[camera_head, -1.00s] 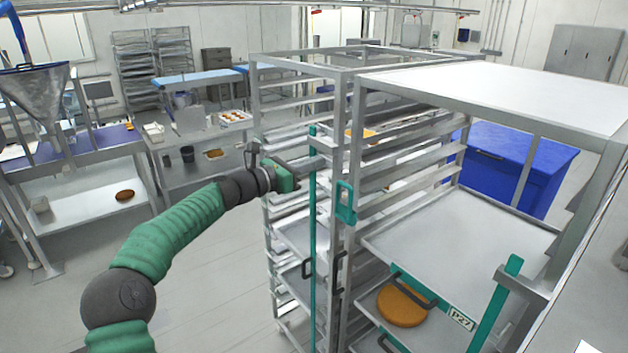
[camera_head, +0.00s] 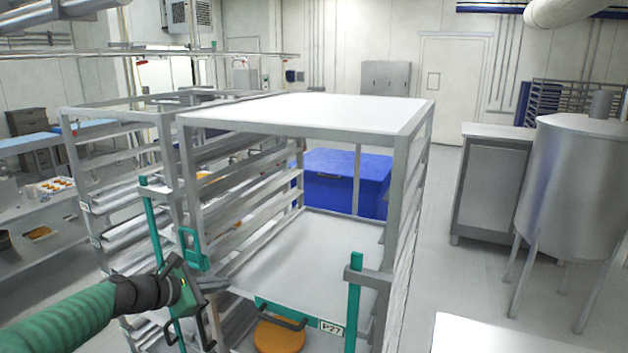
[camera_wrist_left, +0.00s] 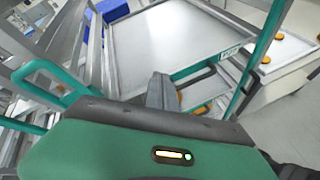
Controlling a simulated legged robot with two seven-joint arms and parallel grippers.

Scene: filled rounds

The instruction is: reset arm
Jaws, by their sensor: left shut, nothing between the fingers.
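My left gripper (camera_head: 208,287) is shut and empty. It is in front of the metal tray rack (camera_head: 405,190), at the rack's left front side, near a green vertical bar and a green handle (camera_head: 193,250). In the left wrist view the shut fingers (camera_wrist_left: 160,92) point toward a grey tray with a P27 label (camera_wrist_left: 229,51). I cannot tell whether the fingers touch the rack. My right gripper is not in view.
A tray (camera_head: 330,248) sits in the rack, with a round orange-brown item (camera_head: 280,337) below it. A second rack (camera_head: 85,160) stands to the left. A blue bin (camera_head: 345,182) is behind.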

